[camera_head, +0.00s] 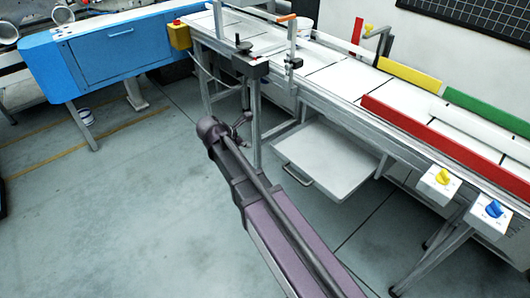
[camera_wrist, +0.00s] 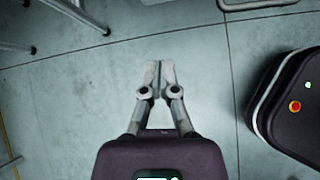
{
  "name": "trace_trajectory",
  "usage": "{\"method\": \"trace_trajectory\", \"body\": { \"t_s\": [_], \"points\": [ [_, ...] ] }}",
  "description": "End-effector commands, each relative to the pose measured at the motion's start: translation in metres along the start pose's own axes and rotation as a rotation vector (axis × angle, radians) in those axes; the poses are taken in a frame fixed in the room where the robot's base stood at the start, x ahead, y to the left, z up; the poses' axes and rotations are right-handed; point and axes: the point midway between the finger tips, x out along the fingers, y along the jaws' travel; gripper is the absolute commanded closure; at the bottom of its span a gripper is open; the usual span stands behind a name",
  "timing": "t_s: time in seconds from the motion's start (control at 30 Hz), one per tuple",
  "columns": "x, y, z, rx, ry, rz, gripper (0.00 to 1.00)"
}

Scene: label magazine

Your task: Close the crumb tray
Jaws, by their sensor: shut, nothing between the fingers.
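The crumb tray (camera_head: 335,158) is a light grey, flat drawer under the conveyor frame in the head view. It stands pulled out toward the open floor, with a bar handle (camera_head: 297,176) on its front. My gripper (camera_head: 243,120) is small and partly hidden by my wrist, to the left of the tray and apart from it. In the wrist view my gripper (camera_wrist: 153,66) is shut and empty, pointing over bare floor. A curved metal bar, probably the tray handle (camera_wrist: 258,6), shows at the top edge; the tray itself is mostly out of that view.
The conveyor line (camera_head: 340,80) with red (camera_head: 430,130), yellow (camera_head: 408,73) and green (camera_head: 488,112) rails runs above the tray. A conveyor leg (camera_head: 255,125) stands close to my gripper. A blue cabinet (camera_head: 120,50) stands at the upper left. The floor in front is clear.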

Motion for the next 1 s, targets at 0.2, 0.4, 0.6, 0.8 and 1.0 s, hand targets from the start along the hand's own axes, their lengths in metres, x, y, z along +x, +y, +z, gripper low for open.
{"method": "trace_trajectory", "body": {
  "t_s": [0.2, 0.4, 0.6, 0.8, 1.0],
  "points": [
    [-0.004, 0.015, -0.013, -0.125, -0.044, 0.024, 1.00],
    [-0.005, 0.015, -0.013, -0.132, -0.047, 0.025, 1.00],
    [-0.005, 0.015, -0.013, -0.131, -0.046, 0.024, 1.00],
    [0.002, 0.015, -0.014, -0.130, -0.045, 0.024, 1.00],
    [0.017, 0.015, -0.014, -0.128, -0.045, 0.023, 1.00]
  ]
}}
